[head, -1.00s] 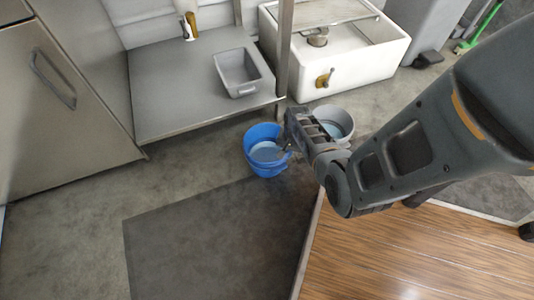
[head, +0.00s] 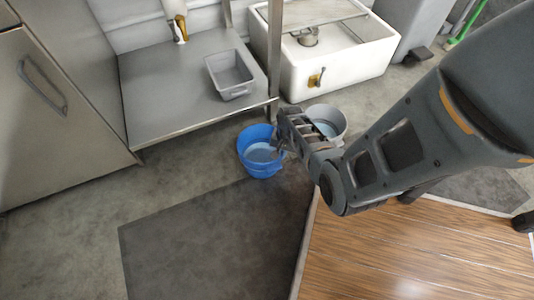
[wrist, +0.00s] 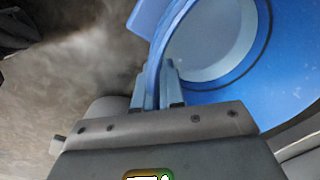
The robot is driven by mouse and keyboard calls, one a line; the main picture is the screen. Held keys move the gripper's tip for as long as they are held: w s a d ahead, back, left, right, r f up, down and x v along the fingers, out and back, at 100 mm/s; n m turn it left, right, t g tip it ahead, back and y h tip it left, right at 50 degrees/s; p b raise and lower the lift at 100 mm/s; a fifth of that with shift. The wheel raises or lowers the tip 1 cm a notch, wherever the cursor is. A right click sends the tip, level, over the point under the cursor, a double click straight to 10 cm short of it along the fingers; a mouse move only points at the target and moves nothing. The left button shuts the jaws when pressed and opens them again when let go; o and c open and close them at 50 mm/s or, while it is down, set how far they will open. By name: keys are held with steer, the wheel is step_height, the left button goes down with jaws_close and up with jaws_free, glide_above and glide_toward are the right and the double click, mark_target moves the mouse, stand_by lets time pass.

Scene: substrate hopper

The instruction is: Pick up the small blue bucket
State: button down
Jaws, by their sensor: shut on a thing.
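The small blue bucket (head: 259,160) is upright in the head view, left of the grey bucket and in front of the metal shelf. My gripper (head: 281,150) reaches it from the right and is shut on its near-right rim. In the wrist view, the two fingers (wrist: 159,85) sit on either side of the thin blue bucket wall (wrist: 215,95), with the bucket's round inside to the right. Whether the bucket's base touches the floor cannot be told.
A grey bucket (head: 327,118) stands just behind my gripper. A metal shelf (head: 170,95) with a grey tub (head: 230,75) and a white sink (head: 335,60) stand behind. A dark mat (head: 205,240) lies in front; floor to the left is clear.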

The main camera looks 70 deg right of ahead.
steer(key=shift+r, duration=0.15)
step_height(320, 180, up, 10)
steer(key=p, duration=0.6)
